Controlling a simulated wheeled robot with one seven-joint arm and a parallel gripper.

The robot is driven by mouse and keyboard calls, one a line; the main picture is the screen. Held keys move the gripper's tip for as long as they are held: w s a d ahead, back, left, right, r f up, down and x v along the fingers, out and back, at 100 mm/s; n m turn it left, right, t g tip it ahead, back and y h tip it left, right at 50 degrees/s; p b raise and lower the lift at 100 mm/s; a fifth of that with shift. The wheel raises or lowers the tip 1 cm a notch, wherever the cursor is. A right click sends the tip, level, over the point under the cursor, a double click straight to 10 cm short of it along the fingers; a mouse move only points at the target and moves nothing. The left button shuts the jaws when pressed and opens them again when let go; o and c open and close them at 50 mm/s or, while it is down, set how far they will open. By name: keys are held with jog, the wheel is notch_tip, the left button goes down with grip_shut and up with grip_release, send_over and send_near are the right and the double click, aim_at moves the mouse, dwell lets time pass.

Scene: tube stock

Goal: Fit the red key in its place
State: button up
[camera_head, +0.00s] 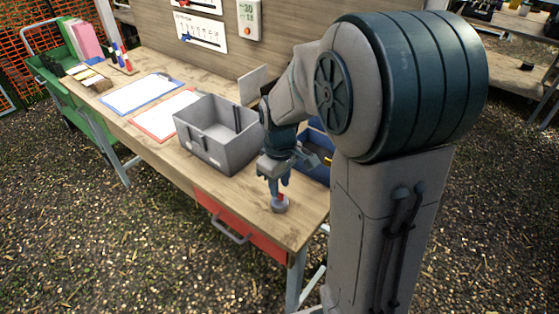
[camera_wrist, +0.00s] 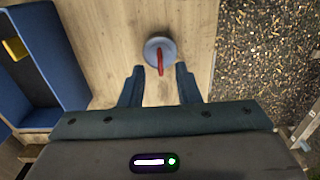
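The red key (camera_wrist: 160,62) shows in the wrist view as a narrow red bar over a round grey-blue base (camera_wrist: 151,48). Whether it is seated in the base or only stands on it, I cannot tell. In the head view the base (camera_head: 280,208) sits on the bench near its front right corner, with a bit of red above it. My gripper (camera_wrist: 160,69) is open, its two fingers well apart, with the near end of the key between the fingertips and clear of both. In the head view my gripper (camera_head: 279,190) points down just above the base.
A grey bin (camera_head: 205,152) stands left of my gripper on the wooden bench (camera_head: 150,140). A blue bin (camera_wrist: 45,65) with something yellow inside is close by on the other side. The bench edge is near the base. A red drawer (camera_head: 240,230) is below.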

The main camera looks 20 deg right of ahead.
notch_tip(320, 180, up, 12)
jog(key=shift+f, duration=0.15)
dwell(0.5)
jog(key=s+f+m+t, duration=0.3)
jog(key=s+m, duration=0.4)
jog(key=s, duration=0.7)
jog(key=shift+a+f, duration=0.1)
dwell(0.9)
